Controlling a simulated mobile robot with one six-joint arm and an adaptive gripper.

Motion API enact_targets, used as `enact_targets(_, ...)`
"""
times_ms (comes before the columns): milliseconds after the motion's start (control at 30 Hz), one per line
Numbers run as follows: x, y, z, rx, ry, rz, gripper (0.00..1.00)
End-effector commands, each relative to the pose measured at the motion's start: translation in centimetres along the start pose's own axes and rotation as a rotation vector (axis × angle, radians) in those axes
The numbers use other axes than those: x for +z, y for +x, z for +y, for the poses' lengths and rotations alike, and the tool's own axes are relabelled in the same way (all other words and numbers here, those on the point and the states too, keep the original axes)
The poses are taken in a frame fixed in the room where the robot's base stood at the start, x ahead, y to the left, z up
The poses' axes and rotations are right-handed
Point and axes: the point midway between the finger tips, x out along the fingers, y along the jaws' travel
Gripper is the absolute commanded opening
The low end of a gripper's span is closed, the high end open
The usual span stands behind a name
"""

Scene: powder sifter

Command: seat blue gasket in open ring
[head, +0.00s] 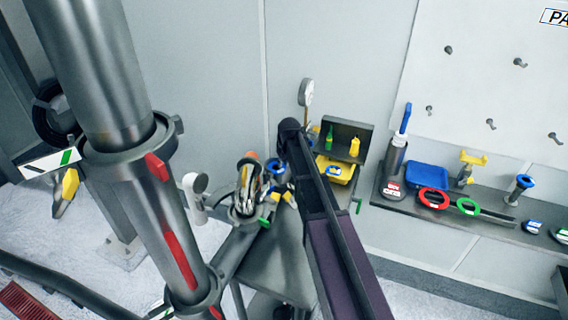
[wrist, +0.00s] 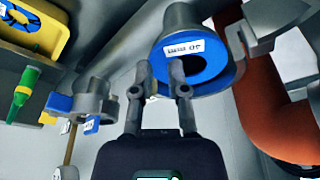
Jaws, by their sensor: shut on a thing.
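The blue gasket (wrist: 218,78), with a white label, is between the fingertips of my gripper (wrist: 163,72) in the wrist view. The fingers are shut on its near-left rim. The gasket lies against or just in front of the round mouth of a grey flange (wrist: 185,15); I cannot tell whether it is fully seated. In the head view the gasket (head: 275,168) shows small, left of my dark arm, and the gripper is mostly hidden. I cannot tell for sure which part is the open ring; the grey flange is the closest round opening.
A grey clamp-like fitting (wrist: 97,92) is left of the gripper, and an orange-brown pipe (wrist: 265,105) is close on the right. A yellow tray (wrist: 45,30) and green bottle (wrist: 22,92) stand left. A red gasket (head: 433,198) and green gasket (head: 467,206) lie on the wall shelf.

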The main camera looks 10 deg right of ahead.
Motion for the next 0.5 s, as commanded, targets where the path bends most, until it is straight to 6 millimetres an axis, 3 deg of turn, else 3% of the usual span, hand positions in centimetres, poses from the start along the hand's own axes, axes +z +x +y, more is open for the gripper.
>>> enact_targets(333, 0.06, 0.19, 0.00, 0.000, 0.000, 0.000, 0.00)
enact_targets(367, 0.06, 0.19, 0.00, 0.000, 0.000, 0.000, 0.25)
enact_targets(400, 0.06, 0.19, 0.00, 0.000, 0.000, 0.000, 0.37)
enact_targets(500, 0.06, 0.19, 0.01, 0.000, 0.000, 0.000, 0.59)
